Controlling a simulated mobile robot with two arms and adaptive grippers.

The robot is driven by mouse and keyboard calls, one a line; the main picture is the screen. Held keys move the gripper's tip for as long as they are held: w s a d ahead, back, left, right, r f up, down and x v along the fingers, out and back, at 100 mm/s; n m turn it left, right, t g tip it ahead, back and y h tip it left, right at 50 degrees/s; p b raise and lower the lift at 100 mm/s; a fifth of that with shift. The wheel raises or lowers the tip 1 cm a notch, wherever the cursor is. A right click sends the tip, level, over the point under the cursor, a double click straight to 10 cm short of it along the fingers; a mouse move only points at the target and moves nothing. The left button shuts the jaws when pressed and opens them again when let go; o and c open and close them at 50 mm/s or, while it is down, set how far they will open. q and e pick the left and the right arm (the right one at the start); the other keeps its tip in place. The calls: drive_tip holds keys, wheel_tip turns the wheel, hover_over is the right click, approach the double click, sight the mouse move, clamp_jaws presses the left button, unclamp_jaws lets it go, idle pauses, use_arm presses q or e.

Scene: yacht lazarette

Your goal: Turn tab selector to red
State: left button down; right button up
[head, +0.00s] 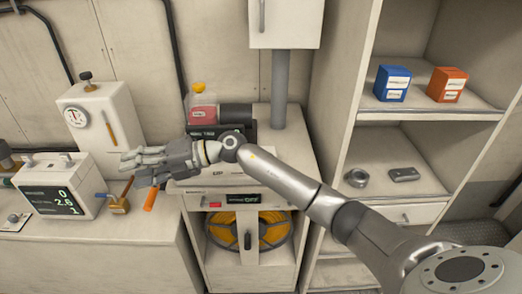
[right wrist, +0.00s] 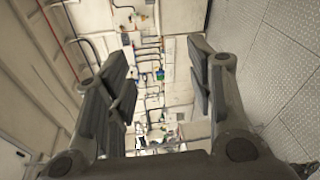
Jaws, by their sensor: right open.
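My right gripper (head: 150,163) reaches in from the right in the head view, over the gap between the left counter and the middle cabinet. Its two fingers also show in the right wrist view (right wrist: 165,100), spread wide with nothing between them. An orange tab (head: 151,199) sticks out just below the gripper; its mounting is hidden behind the hand. I cannot tell whether this tab is the selector, nor which colour it points to. A small red mark (head: 215,204) shows on the cabinet front beside a dark display reading OFF (head: 243,198). My left gripper is not in view.
A white display box (head: 60,187) and a brass valve with an orange handle (head: 118,203) stand on the left counter. An orange hose reel (head: 222,232) sits below. Blue (head: 391,83) and orange (head: 446,85) boxes are shelved right.

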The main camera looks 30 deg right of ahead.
drive_tip(key=w+d+f+g+h, duration=0.1)
drive_tip(key=d+h, duration=0.2)
drive_tip(key=d, duration=0.2)
drive_tip(key=w+d+f+g+h, duration=0.1)
drive_tip(key=d+h, duration=0.2)
drive_tip(key=d, duration=0.3)
drive_tip(key=w+d+f+n+g+h, duration=0.1)
drive_tip(key=d+h, duration=0.2)
drive_tip(key=d, duration=0.2)
drive_tip(key=shift+d, duration=0.4)
drive_tip(key=d+r+h, duration=0.1)
drive_tip(key=d, duration=0.2)
drive_tip(key=s+d+r+m+g+h, duration=0.1)
drive_tip(key=d, duration=0.3)
drive_tip(key=d+h, duration=0.2)
drive_tip(key=d, duration=0.1)
drive_tip(key=shift+s+d+r+m+g, duration=0.15)
drive_tip(key=shift+s+r+m+g, duration=0.15)
drive_tip(key=shift+r+m, duration=0.1)
drive_tip(key=s+d+r+m+g+h, duration=0.1)
drive_tip(key=s+d+r+m+h, duration=0.15)
drive_tip(key=d, duration=0.35)
drive_tip(key=shift+n+y, duration=0.25)
drive_tip(key=shift+n, duration=0.2)
wheel_tip(320, 180, down, 9)
drive_tip(key=p, duration=0.3)
drive_tip(key=shift+d, duration=0.1)
drive_tip(key=shift+f, duration=0.65)
